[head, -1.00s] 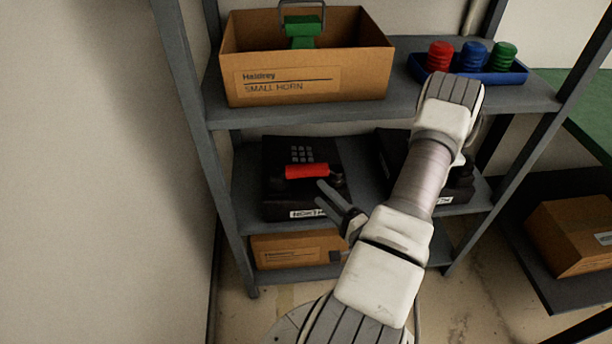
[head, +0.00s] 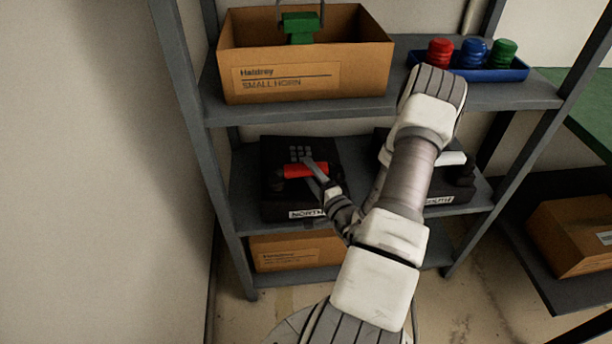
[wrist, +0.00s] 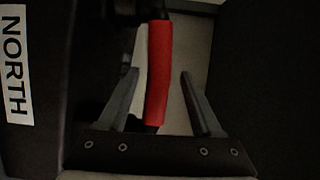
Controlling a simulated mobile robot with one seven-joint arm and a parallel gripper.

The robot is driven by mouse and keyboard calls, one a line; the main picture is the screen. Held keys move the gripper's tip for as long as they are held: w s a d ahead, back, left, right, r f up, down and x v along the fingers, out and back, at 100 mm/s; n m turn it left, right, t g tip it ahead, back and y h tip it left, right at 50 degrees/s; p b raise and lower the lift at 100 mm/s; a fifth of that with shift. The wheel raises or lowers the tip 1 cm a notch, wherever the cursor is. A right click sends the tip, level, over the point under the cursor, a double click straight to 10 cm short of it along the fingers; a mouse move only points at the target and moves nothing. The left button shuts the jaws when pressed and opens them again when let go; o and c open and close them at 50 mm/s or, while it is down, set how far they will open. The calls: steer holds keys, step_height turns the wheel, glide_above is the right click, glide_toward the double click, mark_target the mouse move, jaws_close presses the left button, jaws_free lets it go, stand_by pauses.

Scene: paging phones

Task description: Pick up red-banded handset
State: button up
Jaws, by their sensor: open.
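The red-banded handset (head: 304,170) sits on a black phone (head: 287,197) with a white NORTH label, on the middle shelf at the left. The same red band (wrist: 158,75) shows in the wrist view, running upright between the two fingers. My gripper (head: 315,170) is at the handset's band in the head view. In the wrist view my gripper (wrist: 160,75) is open, with one finger on each side of the band and gaps visible beside it. The NORTH label (wrist: 16,65) is at the left of the wrist view.
A second black phone with a white band (head: 452,158) stands to the right, partly hidden by my arm. A cardboard box (head: 310,83) and a blue tray (head: 490,72) are on the shelf above. Another box (head: 296,252) sits below. A grey shelf post (head: 190,110) stands at the left.

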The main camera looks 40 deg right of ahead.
steer(key=w, duration=0.1)
steer(key=w+b, duration=0.1)
steer(key=w, duration=0.3)
steer(key=shift+d, duration=0.25)
jaws_close()
